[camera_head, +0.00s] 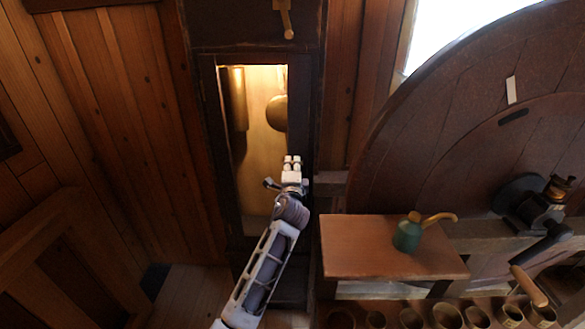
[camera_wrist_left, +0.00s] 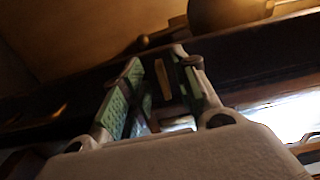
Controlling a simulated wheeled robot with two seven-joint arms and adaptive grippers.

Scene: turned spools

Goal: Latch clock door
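The tall dark clock case (camera_head: 308,100) stands at the middle of the head view. Its door frame (camera_head: 210,110) surrounds a lit interior; I cannot tell whether the door is fully closed. My left gripper (camera_head: 292,163) is at the right edge of the door, at mid height, pointing at the case. In the left wrist view the green-padded fingers (camera_wrist_left: 160,92) stand apart. A small brass-coloured bar (camera_wrist_left: 162,79) shows in the gap between them, possibly the latch; contact cannot be told. The latch is hidden or too small in the head view. My right gripper is not in view.
Inside the case hang a brass weight (camera_head: 238,98) and a round pendulum bob (camera_head: 277,113). To the right are a wooden shelf (camera_head: 365,250) with a green oil can (camera_head: 407,236) and a large wooden wheel (camera_head: 450,120). Several cups (camera_head: 447,315) stand below.

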